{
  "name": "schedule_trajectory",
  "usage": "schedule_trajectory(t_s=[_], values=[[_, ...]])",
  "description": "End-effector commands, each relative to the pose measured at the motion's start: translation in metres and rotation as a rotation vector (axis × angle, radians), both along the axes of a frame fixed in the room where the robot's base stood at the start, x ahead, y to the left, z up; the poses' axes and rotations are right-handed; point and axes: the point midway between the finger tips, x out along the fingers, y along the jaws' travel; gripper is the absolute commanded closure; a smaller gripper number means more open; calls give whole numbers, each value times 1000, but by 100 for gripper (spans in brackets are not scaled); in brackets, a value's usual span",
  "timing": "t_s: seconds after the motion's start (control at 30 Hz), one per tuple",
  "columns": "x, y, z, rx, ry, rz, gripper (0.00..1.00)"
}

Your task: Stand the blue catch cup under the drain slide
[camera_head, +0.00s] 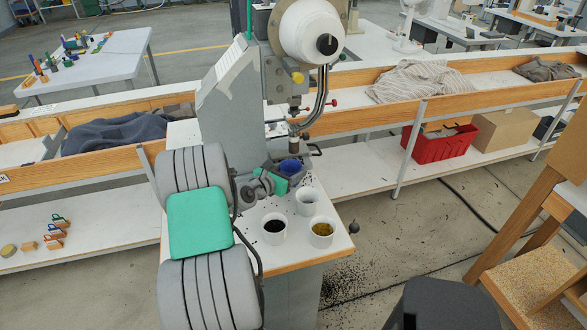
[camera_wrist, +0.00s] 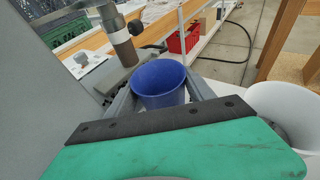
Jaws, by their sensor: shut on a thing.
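The blue catch cup (camera_head: 290,166) is upright at the foot of the eyelet press (camera_head: 283,80). My gripper (camera_head: 282,176) is shut on it. In the wrist view the blue cup (camera_wrist: 158,86) sits between the two grey fingers of my gripper (camera_wrist: 162,92), with its open rim facing up and its inside looking empty. A grey metal tube (camera_wrist: 122,44) of the press stands just beyond the cup, to its left. I cannot clearly make out the drain slide. The cup's underside is hidden, so I cannot tell whether it touches the bench top.
Three white cups stand on the bench: one (camera_head: 307,202) nearest the blue cup, one with black bits (camera_head: 275,229), one with brass-coloured bits (camera_head: 321,234). Dark bits litter the floor. A red crate (camera_head: 438,146) is on the shelf behind.

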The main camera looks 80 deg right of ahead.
Motion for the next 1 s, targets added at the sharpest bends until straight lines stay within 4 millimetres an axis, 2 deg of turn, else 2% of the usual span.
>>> schedule_trajectory(t_s=[0.1, 0.37, 0.4, 0.7, 1.0], values=[[0, 0, -6, -1, 0, 0, 77], [0, 0, -6, -1, 0, 1, 77], [0, 0, -6, -1, 0, 1, 37], [0, 0, -6, 0, 0, 1, 13], [0, 0, -2, 0, 0, 1, 13]])
